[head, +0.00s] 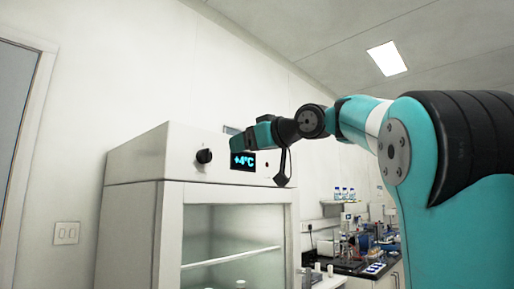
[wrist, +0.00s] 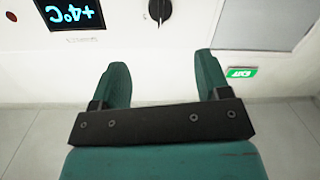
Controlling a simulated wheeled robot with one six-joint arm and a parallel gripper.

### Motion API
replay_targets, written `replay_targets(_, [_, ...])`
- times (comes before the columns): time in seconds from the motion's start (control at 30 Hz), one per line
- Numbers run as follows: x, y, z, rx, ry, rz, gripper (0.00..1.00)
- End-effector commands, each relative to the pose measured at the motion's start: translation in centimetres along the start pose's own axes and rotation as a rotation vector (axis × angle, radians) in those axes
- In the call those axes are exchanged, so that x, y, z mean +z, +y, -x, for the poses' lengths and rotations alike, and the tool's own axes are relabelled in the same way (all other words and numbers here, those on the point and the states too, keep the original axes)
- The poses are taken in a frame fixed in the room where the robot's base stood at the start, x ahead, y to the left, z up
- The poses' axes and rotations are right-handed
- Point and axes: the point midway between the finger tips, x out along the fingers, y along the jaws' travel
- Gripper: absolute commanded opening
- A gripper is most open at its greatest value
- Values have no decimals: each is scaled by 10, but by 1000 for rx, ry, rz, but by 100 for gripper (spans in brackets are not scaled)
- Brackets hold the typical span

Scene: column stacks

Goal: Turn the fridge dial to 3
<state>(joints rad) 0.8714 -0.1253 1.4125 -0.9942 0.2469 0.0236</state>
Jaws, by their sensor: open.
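The fridge dial (head: 204,156) is a round black knob on the white front panel, left of the display (head: 243,161) reading +4°C. In the wrist view the dial (wrist: 160,10) is at the top edge, partly cut off, with a pale pointer line; its scale numbers cannot be read. The display (wrist: 70,14) appears upside down there. My gripper (head: 240,143) is in front of the panel's upper right, above the display. In the wrist view my gripper (wrist: 161,62) has its two green fingers spread, empty, and apart from the dial.
The fridge (head: 170,235) has a glass door with a shelf behind it. A wall switch (head: 66,233) and a door frame are at the left. A lab bench (head: 372,265) with bottles and equipment stands at the right back. A green sign (wrist: 241,72) shows in the wrist view.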

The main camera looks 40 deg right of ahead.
Motion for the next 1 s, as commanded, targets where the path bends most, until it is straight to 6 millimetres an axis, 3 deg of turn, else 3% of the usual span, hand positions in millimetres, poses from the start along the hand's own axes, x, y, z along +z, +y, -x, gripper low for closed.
replay_targets(0.1, [0,2,17,5,0,0,70])
replay_targets(0.3, [0,0,28,0,-1,-1,70])
replay_targets(0.87, [0,0,29,-1,0,-1,70])
replay_targets(1.0, [10,-11,20,-31,-21,-30,70])
